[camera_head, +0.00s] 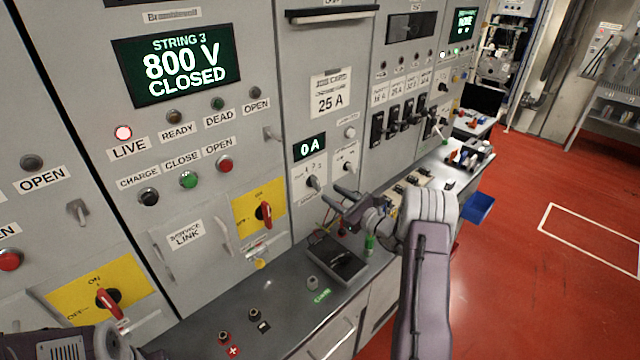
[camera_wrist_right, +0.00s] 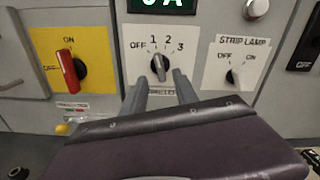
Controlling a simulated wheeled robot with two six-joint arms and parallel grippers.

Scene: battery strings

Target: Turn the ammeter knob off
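The ammeter knob (camera_head: 313,182) is a grey pointer knob on a white plate under a display reading "0 A" (camera_head: 309,147). In the right wrist view the knob (camera_wrist_right: 159,66) has a dial marked OFF, 1, 2, 3, and its bar tilts slightly left of upright, towards 1. My right gripper (camera_head: 337,195) is open and empty, just right of and below the knob in the head view. In the wrist view its two fingers (camera_wrist_right: 162,92) stand apart below the knob; I see no clear contact. Part of my left arm shows at the bottom left, with no fingers visible.
A strip lamp knob (camera_wrist_right: 234,74) sits right of the ammeter plate. A red-handled switch on a yellow plate (camera_wrist_right: 97,44) sits to its left. A dark box (camera_head: 337,261) lies on the grey ledge below. The red floor is open at right.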

